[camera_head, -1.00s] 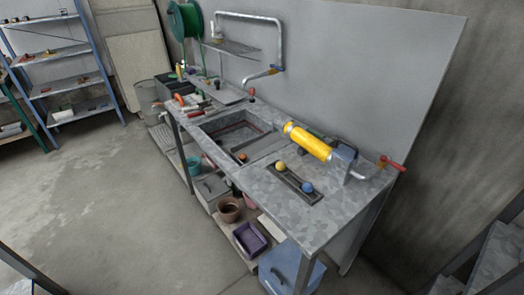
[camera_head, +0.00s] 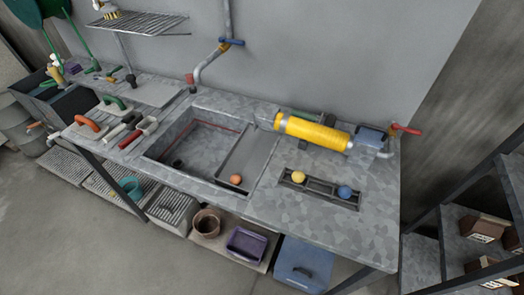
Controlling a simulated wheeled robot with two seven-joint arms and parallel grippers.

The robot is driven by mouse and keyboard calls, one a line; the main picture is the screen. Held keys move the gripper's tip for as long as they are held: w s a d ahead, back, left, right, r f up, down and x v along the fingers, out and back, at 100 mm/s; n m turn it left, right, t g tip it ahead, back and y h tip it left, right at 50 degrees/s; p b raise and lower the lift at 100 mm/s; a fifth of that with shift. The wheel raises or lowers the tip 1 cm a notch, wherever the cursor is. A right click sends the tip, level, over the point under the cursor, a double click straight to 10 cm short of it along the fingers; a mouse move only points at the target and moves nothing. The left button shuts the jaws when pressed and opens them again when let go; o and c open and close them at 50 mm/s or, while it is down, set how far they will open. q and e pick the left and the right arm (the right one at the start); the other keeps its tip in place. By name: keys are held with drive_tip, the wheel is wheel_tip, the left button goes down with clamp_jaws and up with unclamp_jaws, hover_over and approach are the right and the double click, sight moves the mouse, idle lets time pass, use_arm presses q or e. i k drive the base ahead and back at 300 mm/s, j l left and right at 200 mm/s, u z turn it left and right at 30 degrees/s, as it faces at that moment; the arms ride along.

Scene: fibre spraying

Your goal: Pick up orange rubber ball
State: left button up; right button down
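The orange ball (camera_head: 236,180) is small and round. It rests at the front end of a grey tray-like panel (camera_head: 262,146) at the right side of the sink (camera_head: 189,151). A yellow ball (camera_head: 298,177) and a blue ball (camera_head: 344,192) sit in a dark slotted holder (camera_head: 320,189) on the metal worktop, to the right of the orange ball. Neither of my grippers shows in the view.
A yellow cylinder (camera_head: 312,132) lies at the back of the worktop (camera_head: 366,232), near a red-handled valve (camera_head: 406,130). Brushes and trowels crowd the left end. A faucet pipe (camera_head: 213,64) rises behind the sink. Pots and a purple bin (camera_head: 246,243) stand below.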

sight(236, 179)
drive_tip(key=j+z, duration=0.85)
drive_tip(key=j, duration=0.2)
drive_tip(key=j+z, duration=0.45)
drive_tip(key=k+j+z, duration=0.2)
drive_tip(key=j+z, duration=0.25)
drive_tip(key=k+j, duration=0.05)
drive_tip(key=j, duration=0.05)
